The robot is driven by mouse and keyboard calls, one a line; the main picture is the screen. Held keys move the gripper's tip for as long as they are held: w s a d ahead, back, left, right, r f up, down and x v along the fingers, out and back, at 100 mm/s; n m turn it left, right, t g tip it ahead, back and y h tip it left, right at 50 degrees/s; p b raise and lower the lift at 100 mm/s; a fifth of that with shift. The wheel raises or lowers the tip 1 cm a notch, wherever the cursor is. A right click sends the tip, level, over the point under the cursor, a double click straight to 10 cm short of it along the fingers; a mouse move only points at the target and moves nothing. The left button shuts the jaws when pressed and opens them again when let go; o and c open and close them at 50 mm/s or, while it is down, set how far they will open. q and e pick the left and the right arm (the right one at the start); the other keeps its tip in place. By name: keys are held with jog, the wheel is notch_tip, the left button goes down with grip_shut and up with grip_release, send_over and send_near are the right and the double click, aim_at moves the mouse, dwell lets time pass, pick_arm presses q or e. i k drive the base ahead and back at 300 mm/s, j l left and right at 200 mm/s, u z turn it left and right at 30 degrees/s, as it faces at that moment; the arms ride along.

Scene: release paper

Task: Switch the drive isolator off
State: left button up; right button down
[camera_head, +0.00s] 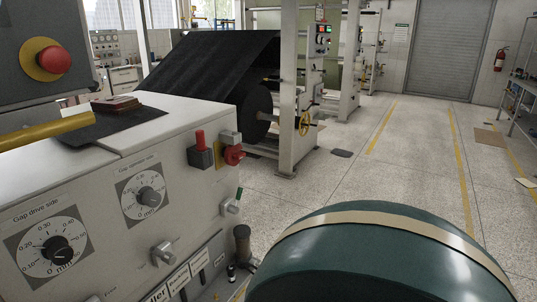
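I see no label that names the drive isolator. Two red controls sit at the right end of the grey machine cabinet. One is an upright red handle (199,139) on a dark box (200,158). The other is a red rotary knob (234,155) on a small yellow-backed grey unit, just to its right. I cannot tell which is the isolator or its position. A large red mushroom button (54,60) on a yellow base is on the dark panel at upper left. Neither gripper is in view.
The cabinet front (100,215) carries two gap dials (58,250) (149,196). A yellow bar (45,130) crosses at left. A dark green rounded form (375,255) fills the lower right; I cannot tell what it is. The floor (405,155) beyond is mostly clear.

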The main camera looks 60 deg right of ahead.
aim_at(233, 154)
jog(key=l+z, duration=0.1)
jog(key=z, duration=1.7)
